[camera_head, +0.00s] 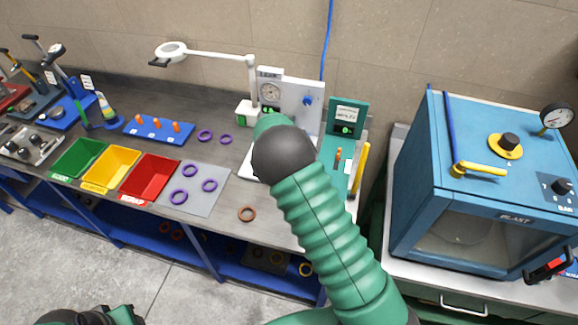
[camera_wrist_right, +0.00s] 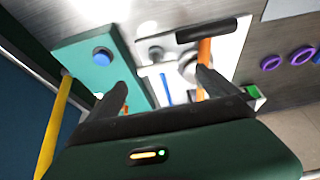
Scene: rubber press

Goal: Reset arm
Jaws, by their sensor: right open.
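My right arm (camera_head: 325,230), green and ribbed with a dark joint, reaches up from the bottom of the head view and covers part of the bench equipment. Its gripper is hidden there. In the right wrist view my right gripper (camera_wrist_right: 160,80) is open, its two dark fingers apart with nothing held between them. Beyond them are a white plate (camera_wrist_right: 225,62) and an orange bar with a black grip (camera_wrist_right: 204,48). The bar passes behind the right finger; I cannot tell whether they touch. Only a green and dark part of my left arm shows at the bottom left of the head view.
A grey gauge stand (camera_head: 303,100) and a green panel (camera_head: 347,120) stand behind my arm. A yellow post (camera_head: 361,168) and a blue chamber (camera_head: 425,170) are to the right. Green, yellow and red bins (camera_head: 150,178) and purple rings (camera_head: 179,197) lie left.

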